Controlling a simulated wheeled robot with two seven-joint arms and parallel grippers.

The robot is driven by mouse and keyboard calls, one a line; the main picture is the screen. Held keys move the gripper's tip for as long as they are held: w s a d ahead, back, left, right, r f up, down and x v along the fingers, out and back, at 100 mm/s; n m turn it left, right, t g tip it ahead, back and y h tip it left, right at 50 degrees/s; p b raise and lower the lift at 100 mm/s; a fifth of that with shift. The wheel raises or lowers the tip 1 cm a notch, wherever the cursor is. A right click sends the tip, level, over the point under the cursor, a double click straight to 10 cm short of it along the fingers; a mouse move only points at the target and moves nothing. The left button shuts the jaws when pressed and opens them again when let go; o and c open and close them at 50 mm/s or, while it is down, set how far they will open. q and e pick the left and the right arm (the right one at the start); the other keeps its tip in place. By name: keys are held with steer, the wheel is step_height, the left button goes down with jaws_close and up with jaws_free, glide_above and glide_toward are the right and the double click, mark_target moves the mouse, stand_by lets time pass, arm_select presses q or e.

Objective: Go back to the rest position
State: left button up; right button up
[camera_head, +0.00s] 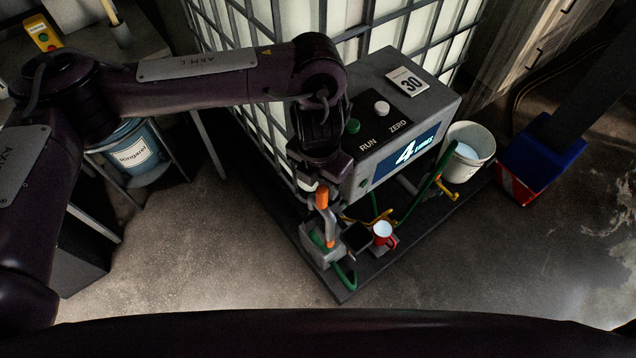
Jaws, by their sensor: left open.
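My left arm reaches in from the left and bends down at the control box (415,115). My left gripper (320,190) is at its lower end, beside the box's left side and just above an orange handle (322,198). Its jaws are open, though the fingers are dark and partly hidden. I cannot tell whether they touch the handle. My right gripper is not in view.
The box shows "4", a green RUN button (353,126) and a white ZERO button (382,108). A caged white tank (360,35) stands behind. A white bucket (468,152), green hose (418,190) and blue-red box (540,158) are right. A blue bucket (133,148) is left. Front floor is clear.

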arm_select(q)
steer(key=shift+r, duration=0.7)
steer(key=shift+w, duration=0.1)
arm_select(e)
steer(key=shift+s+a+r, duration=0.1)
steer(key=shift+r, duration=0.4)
arm_select(q)
steer(key=shift+d, duration=0.1)
